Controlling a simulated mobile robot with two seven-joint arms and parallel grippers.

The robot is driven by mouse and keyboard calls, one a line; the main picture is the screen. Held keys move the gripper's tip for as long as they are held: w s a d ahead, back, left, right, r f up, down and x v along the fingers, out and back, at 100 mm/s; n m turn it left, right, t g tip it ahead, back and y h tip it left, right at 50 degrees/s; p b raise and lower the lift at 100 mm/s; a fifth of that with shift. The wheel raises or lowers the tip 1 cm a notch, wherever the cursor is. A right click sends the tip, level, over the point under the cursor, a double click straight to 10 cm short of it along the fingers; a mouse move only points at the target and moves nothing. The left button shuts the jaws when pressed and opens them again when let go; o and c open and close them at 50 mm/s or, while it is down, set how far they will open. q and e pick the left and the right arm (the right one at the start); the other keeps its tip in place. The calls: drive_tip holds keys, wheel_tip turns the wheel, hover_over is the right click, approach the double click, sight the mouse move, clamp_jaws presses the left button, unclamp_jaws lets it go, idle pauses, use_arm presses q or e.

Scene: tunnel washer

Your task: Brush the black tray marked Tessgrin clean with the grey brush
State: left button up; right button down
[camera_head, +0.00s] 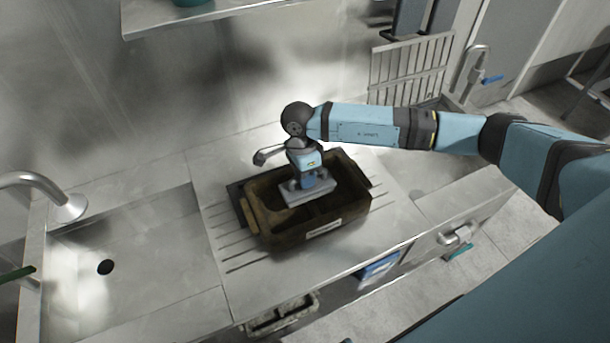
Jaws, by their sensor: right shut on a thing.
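The black tray (352,207) stands on the ribbed drainboard in the middle of the view. It looks brown and dirty, with a divider inside. A white label (323,228) is on its front wall, too small to read. My right gripper (306,180) points down over the tray and is shut on the grey brush (308,195). The brush is a flat, pale grey block within the tray's outline; I cannot tell whether it touches the floor of the tray. The gripper and brush hide part of the tray's inside. My left gripper is not in view.
A steel sink basin (130,255) with a curved tap (68,207) lies to the left. A wall shelf (205,12) is above. A slatted rack (410,68) and another tap (475,62) stand at the back right. A blue box (379,268) is below the front edge.

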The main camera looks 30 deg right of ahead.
drive_tip(key=shift+s+f+b, duration=0.1)
drive_tip(key=shift+f+b, duration=0.35)
drive_tip(key=shift+f, duration=0.1)
